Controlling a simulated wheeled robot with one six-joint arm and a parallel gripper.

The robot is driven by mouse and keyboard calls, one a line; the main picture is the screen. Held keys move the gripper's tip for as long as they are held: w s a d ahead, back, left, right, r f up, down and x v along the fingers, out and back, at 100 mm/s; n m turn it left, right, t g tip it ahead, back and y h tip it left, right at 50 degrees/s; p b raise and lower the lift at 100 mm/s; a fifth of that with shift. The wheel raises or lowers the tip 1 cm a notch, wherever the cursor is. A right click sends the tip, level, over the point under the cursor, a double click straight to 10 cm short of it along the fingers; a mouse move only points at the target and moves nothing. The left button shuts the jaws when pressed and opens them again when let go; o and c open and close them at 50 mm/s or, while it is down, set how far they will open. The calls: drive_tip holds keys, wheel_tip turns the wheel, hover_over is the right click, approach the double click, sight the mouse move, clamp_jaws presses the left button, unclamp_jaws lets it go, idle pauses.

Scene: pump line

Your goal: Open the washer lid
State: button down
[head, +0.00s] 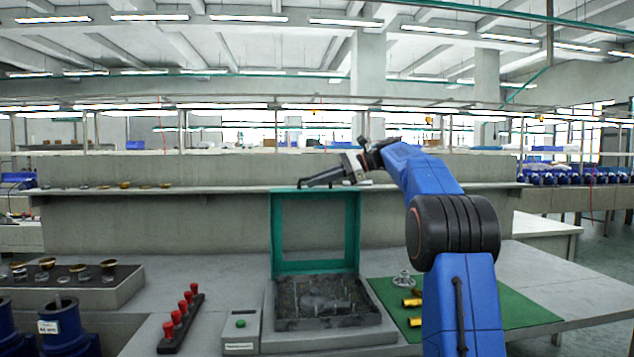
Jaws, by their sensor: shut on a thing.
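The washer (268,334) is a grey box on the bench with an open top and a dark basin. Its teal-framed lid (277,232) stands upright at the back of the box, raised, with a see-through window. A grey metal part (325,302) lies in the basin. My gripper (304,184) is at the lid's top edge, reaching in from the right, and is shut on the lid there. The exact contact of the fingers is small and hard to make out.
A control box with a green button (241,323) stands left of the washer. A rack of red-topped pegs (180,318) is farther left. A green mat (515,308) with yellow pieces (412,302) and a metal fitting (404,279) lies right. A shelf (220,188) runs behind the lid.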

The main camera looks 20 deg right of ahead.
drive_tip(key=shift+w, duration=0.2)
drive_tip(key=c, duration=1.8)
unclamp_jaws()
drive_tip(key=shift+c, duration=0.2)
drive_tip(key=shift+d, duration=0.1)
drive_tip(key=v, duration=1.7)
drive_tip(key=shift+r, duration=0.15)
drive_tip(key=shift+s+d, duration=0.1)
